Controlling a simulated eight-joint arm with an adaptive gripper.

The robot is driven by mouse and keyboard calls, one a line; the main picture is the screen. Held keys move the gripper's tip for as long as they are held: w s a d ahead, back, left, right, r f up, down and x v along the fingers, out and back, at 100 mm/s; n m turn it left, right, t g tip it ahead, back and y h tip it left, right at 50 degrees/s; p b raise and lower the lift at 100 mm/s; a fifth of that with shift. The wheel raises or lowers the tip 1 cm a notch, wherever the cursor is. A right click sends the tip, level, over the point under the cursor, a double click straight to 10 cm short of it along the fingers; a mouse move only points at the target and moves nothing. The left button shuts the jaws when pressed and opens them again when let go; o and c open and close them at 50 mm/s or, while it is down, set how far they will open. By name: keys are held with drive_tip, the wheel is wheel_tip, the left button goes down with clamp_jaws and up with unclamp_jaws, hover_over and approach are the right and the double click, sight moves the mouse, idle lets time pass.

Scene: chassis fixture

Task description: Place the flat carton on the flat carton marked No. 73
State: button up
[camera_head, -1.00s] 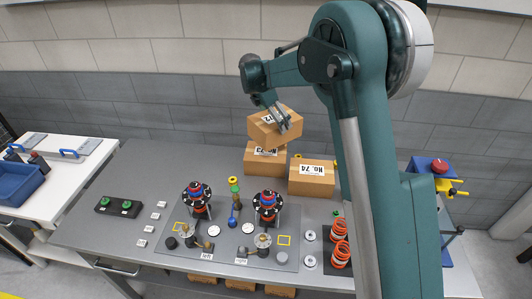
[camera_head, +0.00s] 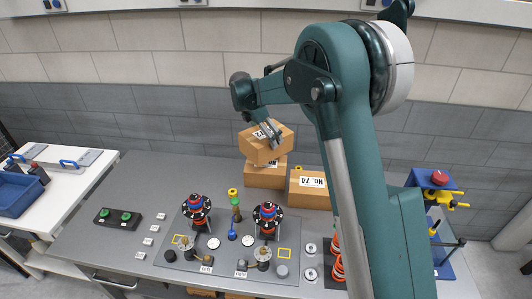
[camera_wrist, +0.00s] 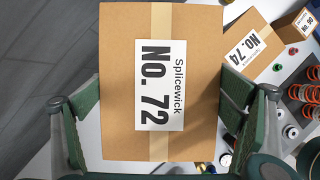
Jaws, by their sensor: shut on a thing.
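A brown flat carton marked No. 72 (camera_wrist: 195,75) fills the middle of the wrist view, between the two green finger pads of my gripper (camera_wrist: 160,82). In the head view my gripper (camera_head: 270,133) is shut on this carton (camera_head: 262,152), which is slightly tilted. It is above another brown flat carton (camera_head: 264,176) at the back of the table. That lower carton's label is mostly hidden now; it read No. 73 earlier. I cannot tell whether the two cartons touch. The lower carton is hidden in the wrist view.
A carton marked No. 74 (camera_head: 309,198) stands close on the right; it also shows in the wrist view (camera_wrist: 264,52). Flanged fittings (camera_head: 196,212) and a yellow-topped post (camera_head: 234,196) stand in front. Orange springs (camera_head: 337,268) are partly behind my arm. The table's back left is clear.

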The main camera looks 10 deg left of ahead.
sight(260, 136)
drive_tip(key=shift+f, duration=2.05)
drive_tip(key=shift+f+p, duration=0.3)
drive_tip(key=shift+f, duration=1.55)
drive_tip(key=shift+f, duration=0.15)
drive_tip(key=o, duration=1)
drive_tip(key=shift+o, duration=0.6)
drive_tip(key=shift+r, duration=0.2)
drive_tip(key=b+v, duration=0.1)
drive_tip(key=v, duration=1.1)
drive_tip(key=shift+d, duration=0.15)
